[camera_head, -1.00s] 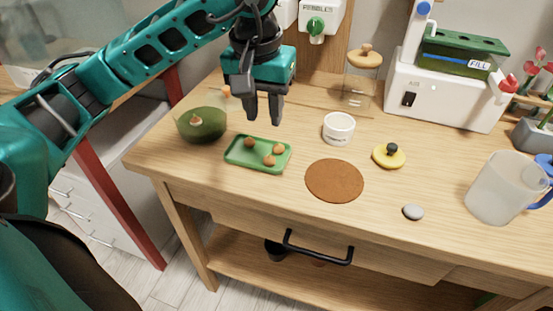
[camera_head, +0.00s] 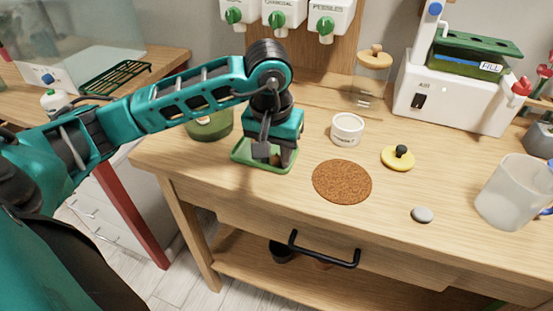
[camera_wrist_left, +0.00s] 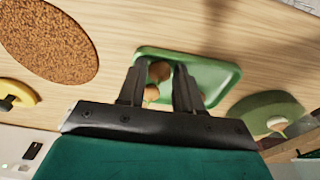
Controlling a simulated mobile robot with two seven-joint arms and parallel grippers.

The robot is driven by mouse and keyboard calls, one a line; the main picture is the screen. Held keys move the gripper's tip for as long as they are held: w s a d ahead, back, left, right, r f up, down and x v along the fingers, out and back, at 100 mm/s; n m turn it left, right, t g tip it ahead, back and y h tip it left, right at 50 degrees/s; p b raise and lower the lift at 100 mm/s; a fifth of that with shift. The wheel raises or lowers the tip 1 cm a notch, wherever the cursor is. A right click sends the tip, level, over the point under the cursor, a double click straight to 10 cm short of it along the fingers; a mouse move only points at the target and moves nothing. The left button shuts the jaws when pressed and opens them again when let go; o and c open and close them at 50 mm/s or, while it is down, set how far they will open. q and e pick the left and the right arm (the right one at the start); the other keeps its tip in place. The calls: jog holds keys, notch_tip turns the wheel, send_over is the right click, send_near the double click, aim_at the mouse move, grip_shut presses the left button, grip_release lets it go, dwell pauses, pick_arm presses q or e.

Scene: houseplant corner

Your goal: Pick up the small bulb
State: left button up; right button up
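A green tray (camera_head: 243,158) lies on the wooden table with small brown bulbs on it. My left gripper (camera_head: 272,157) points down over the tray and hides most of it in the head view. In the left wrist view, the two fingers (camera_wrist_left: 159,88) are apart. Two bulbs show between them there: one farther bulb (camera_wrist_left: 159,70) and one nearer, paler bulb (camera_wrist_left: 151,93). I see no finger clearly closed on either. A third bulb, seen earlier on the tray, is hidden now. I cannot tell which bulb is the small one. My right gripper is not in view.
A green bowl (camera_head: 210,126) with a sprouting bulb (camera_wrist_left: 277,124) stands beside the tray. A brown round mat (camera_head: 342,182), a white pot (camera_head: 347,129), a yellow lid (camera_head: 397,158) and a grey stone (camera_head: 422,214) lie to the right. The front table strip is bare.

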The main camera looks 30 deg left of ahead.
aim_at(276, 157)
pick_arm(q)
grip_shut()
jog(key=shift+r, duration=0.1)
dwell(0.4)
jog(key=shift+r, duration=0.45)
notch_tip(276, 157, up, 19)
jog(key=p, duration=0.4)
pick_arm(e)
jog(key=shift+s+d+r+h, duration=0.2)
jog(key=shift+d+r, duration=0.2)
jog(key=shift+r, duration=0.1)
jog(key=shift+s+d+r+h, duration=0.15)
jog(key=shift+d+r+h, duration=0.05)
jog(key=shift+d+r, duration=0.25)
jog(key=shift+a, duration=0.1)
